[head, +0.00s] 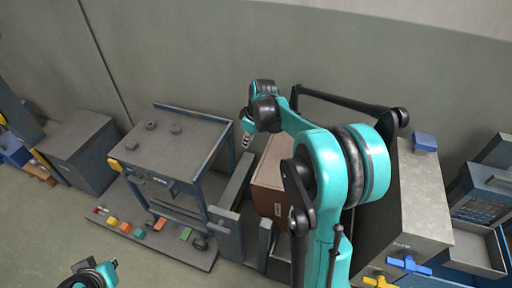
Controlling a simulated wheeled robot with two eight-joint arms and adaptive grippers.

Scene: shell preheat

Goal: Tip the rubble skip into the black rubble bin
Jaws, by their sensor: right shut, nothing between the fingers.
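My right gripper (246,140) points down at the end of my teal arm, near the back wall. It is shut and empty, a little above and left of a brown box (270,187) with a small pale label. I cannot tell for sure whether this box is the rubble skip. My right arm hides its right side. I cannot clearly make out the black rubble bin; it may be hidden behind the arm. Part of my left arm shows at the lower left edge, but I do not see its fingers.
A grey-topped cart (185,135) stands left of the brown box, with several coloured blocks on its low shelf. A grey cabinet (75,150) stands further left. A stone-topped unit (422,200) with a blue handle (409,265) stands right. Open floor lies at lower left.

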